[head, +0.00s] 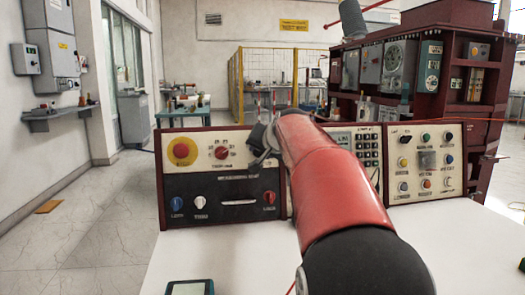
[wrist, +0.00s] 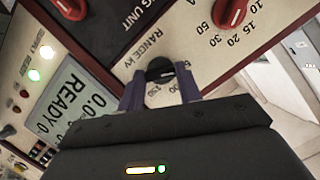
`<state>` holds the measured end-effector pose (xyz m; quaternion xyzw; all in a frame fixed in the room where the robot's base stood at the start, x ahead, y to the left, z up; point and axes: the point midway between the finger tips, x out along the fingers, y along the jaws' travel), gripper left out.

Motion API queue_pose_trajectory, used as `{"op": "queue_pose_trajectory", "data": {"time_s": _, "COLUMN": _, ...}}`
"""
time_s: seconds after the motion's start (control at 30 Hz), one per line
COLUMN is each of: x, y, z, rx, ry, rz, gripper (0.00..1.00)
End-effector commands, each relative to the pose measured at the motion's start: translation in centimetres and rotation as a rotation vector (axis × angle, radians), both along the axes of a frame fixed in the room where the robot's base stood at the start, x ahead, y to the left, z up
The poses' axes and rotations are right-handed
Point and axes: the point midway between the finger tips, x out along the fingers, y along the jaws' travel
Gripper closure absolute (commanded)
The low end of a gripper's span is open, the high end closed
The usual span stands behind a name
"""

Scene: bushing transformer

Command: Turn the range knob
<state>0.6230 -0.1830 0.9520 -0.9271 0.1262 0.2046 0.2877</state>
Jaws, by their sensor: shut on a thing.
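The range knob (wrist: 160,68) is a small black knob with a pale mark, on a cream panel beside the printed words "RANGE kV". In the wrist view my gripper (wrist: 160,84) has one purple-grey finger on each side of the knob and is shut on it. Some of the printed scale shows between the fingers; the gripper body hides the panel below. In the head view my red arm reaches to the control panel (head: 180,183), and my gripper (head: 262,142) is at its upper middle. The range knob is hidden there behind my arm.
A red knob (wrist: 232,12) with a number scale is close by on the panel. The white tabletop (head: 215,250) is mostly clear in front. A dark handheld device (head: 190,287) lies at its front edge.

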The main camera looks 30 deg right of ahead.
Motion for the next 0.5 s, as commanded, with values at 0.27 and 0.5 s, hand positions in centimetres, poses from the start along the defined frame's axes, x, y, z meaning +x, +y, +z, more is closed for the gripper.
{"op": "queue_pose_trajectory", "data": {"time_s": 0.27, "x": 0.01, "y": 0.05, "z": -0.3, "rx": -0.01, "ry": 0.01, "rz": 0.005, "gripper": 0.88}}
{"op": "queue_pose_trajectory", "data": {"time_s": 0.5, "x": 0.01, "y": 0.04, "z": -0.3, "rx": -0.01, "ry": 0.01, "rz": 0.005, "gripper": 0.58}}
